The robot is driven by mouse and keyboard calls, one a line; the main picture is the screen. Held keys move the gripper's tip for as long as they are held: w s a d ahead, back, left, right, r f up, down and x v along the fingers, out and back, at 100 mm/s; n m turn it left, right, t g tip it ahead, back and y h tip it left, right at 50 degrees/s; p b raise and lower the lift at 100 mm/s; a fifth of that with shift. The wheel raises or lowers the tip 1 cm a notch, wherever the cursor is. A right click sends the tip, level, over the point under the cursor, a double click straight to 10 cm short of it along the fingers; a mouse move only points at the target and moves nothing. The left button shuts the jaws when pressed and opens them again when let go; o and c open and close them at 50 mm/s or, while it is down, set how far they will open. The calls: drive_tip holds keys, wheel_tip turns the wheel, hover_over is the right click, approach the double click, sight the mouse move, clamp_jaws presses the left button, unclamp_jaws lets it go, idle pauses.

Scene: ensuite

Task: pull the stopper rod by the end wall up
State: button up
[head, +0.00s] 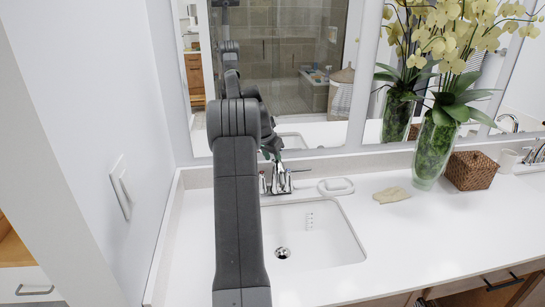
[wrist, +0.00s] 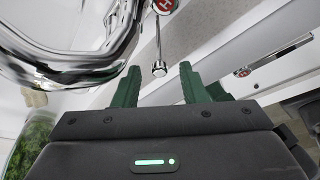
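The stopper rod (wrist: 159,68) is a thin chrome rod with a small knob, seen in the wrist view beside the large chrome tap. My gripper (wrist: 157,80) has its two green fingers apart, with the knob showing in the gap near the fingertips. I cannot tell whether either finger touches it. In the head view, my gripper (head: 271,147) is mostly hidden behind my arm, just above and behind the chrome tap (head: 279,180) of the sink nearest the end wall. The rod cannot be made out there.
The white basin (head: 325,240) lies below my arm. The end wall (head: 90,110) is close on the left, and the mirror (head: 300,75) stands behind the tap.

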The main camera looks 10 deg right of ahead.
drive_tip(key=shift+f, duration=0.2)
clamp_jaws()
drive_tip(key=shift+w+r+p, duration=0.15)
drive_tip(key=shift+r+p, duration=0.3)
drive_tip(key=shift+r, duration=1.1)
unclamp_jaws()
drive_tip(key=b+v, duration=0.2)
drive_tip(key=v, duration=1.1)
drive_tip(key=shift+r, duration=0.35)
